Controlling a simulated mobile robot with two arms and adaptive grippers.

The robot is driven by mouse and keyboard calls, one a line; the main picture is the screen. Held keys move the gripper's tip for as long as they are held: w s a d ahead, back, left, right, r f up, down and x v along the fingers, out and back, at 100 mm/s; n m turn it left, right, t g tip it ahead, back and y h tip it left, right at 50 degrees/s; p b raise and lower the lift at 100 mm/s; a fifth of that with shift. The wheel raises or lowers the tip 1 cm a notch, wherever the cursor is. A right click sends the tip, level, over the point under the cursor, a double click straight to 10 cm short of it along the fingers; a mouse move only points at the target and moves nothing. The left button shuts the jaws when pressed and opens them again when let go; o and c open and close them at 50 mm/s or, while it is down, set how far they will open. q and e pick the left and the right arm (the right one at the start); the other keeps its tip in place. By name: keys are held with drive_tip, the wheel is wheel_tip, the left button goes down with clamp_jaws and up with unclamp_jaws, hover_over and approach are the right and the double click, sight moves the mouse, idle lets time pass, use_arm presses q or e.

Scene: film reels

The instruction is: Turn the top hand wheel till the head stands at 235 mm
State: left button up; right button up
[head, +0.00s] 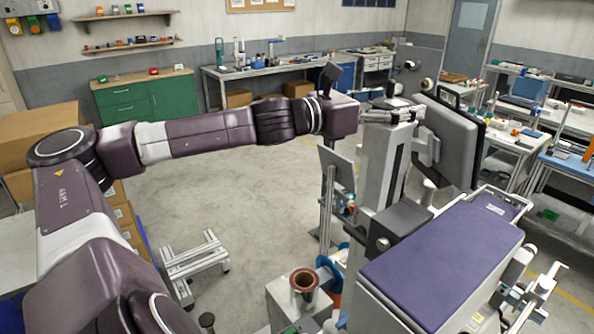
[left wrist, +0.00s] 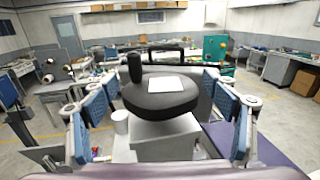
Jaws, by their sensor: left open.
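The top hand wheel is a black disc (left wrist: 160,96) with an upright black knob (left wrist: 135,68) and a pale square on its top, in the left wrist view. It sits above a grey block on the column (head: 378,165). My left gripper (left wrist: 160,85) is open, its blue-padded fingers (left wrist: 96,105) to either side of the wheel with gaps visible. In the head view my left gripper (head: 378,115) is small at the column top and the wheel is hard to make out. A dark strip (head: 397,168) runs down the column; no height reading is legible. My right gripper is not seen.
A dark flat panel (head: 450,130) stands right of the column. A purple-topped block (head: 450,255) fills the lower right. A copper-coloured ring (head: 303,281) sits on a pale box in front. A low metal frame (head: 195,259) stands on the floor, which is open behind it.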

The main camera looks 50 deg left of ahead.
use_arm(q)
drive_tip(key=shift+r+n+y, duration=0.15)
drive_tip(key=shift+n+y, duration=0.15)
drive_tip(key=shift+y, duration=0.1)
